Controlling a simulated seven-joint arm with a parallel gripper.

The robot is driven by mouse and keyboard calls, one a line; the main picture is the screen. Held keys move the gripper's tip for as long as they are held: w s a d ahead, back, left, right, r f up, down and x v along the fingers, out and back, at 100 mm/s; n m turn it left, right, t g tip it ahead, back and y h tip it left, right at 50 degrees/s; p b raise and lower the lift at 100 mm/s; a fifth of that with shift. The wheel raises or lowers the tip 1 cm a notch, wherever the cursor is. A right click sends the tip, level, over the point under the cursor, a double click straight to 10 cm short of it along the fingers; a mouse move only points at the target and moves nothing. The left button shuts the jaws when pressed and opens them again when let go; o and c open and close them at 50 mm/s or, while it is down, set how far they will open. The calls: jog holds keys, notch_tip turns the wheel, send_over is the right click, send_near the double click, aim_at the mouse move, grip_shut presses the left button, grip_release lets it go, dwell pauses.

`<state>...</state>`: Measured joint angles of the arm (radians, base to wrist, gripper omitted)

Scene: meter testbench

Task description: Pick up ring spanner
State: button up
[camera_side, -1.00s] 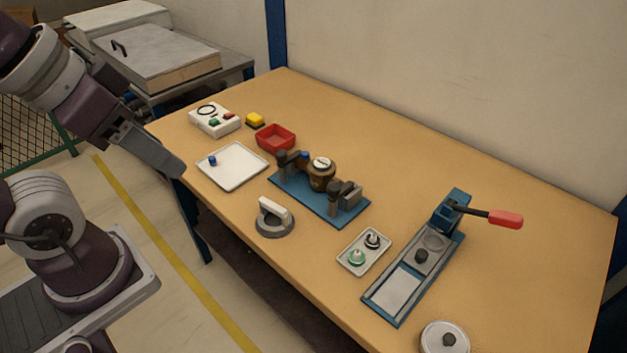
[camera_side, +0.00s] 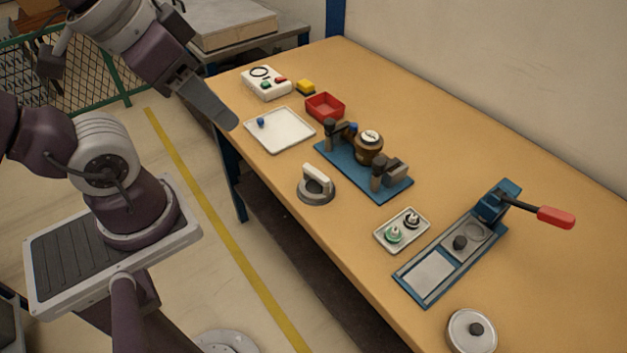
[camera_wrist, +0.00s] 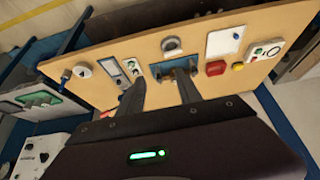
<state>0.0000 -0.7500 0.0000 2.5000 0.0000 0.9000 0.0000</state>
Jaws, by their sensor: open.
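What I take for the ring spanner is a dark grey ring with a cream block-shaped grip across its top (camera_side: 316,185). It lies flat near the bench's front edge, and in the wrist view it is a small grey round thing (camera_wrist: 172,46) at the board's edge. My gripper (camera_side: 230,122) is at the bench's left front edge, beside the white tray and well away from the ring. In the wrist view its two fingers (camera_wrist: 160,90) stand apart with nothing held between them. In the side view they overlap.
A blue fixture (camera_side: 340,175) with a brass meter stands behind the ring. A white tray (camera_side: 280,140), red bin (camera_side: 325,107), small parts tray (camera_side: 385,238), red-handled press (camera_side: 462,245) and round lid (camera_side: 471,331) lie around. Bare bench shows between ring and white tray.

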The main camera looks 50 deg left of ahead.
jog(key=n+g, duration=0.5)
jog(key=n, duration=1.4)
send_over(315, 171)
jog(key=f, duration=2.1)
jog(key=shift+w+d+f, duration=0.2)
jog(key=shift+w, duration=0.15)
jog(key=shift+n+g, duration=0.3)
jog(key=f, duration=0.8)
jog(key=shift+s+a+f, duration=0.1)
jog(key=shift+s+a, duration=0.2)
jog(key=shift+s, duration=0.05)
grip_shut()
